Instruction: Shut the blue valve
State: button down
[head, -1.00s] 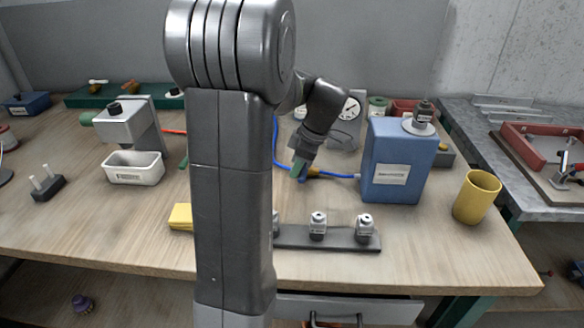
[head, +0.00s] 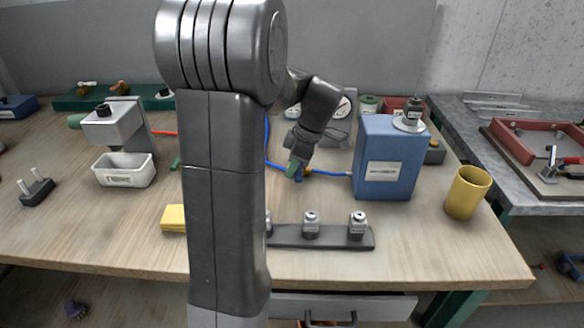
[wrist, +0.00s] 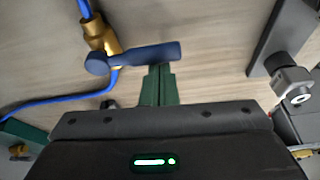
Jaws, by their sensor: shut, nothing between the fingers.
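The blue valve has a brass body (wrist: 103,36) on a blue hose and a dark blue lever handle (wrist: 135,57). In the wrist view the handle lies roughly crosswise to the hose. In the head view the valve (head: 308,172) is small and partly hidden behind my gripper (head: 292,171), left of the blue box. My gripper's green fingers (wrist: 160,72) are shut and empty. Their tips are right by the handle's free end; I cannot tell whether they touch it.
The blue box (head: 388,158) stands right of the valve, with a yellow cup (head: 467,192) beyond it. A dark rack (head: 335,238) with small bottles lies nearer the front. A white tray (head: 124,170) and yellow block (head: 173,218) are at left. My arm hides the table's middle.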

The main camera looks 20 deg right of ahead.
jog(key=a, duration=0.1)
jog(key=w+a, duration=0.2)
jog(key=a, duration=0.1)
jog(key=shift+r, duration=0.1)
jog(key=v, duration=1)
jog(key=shift+d, duration=0.35)
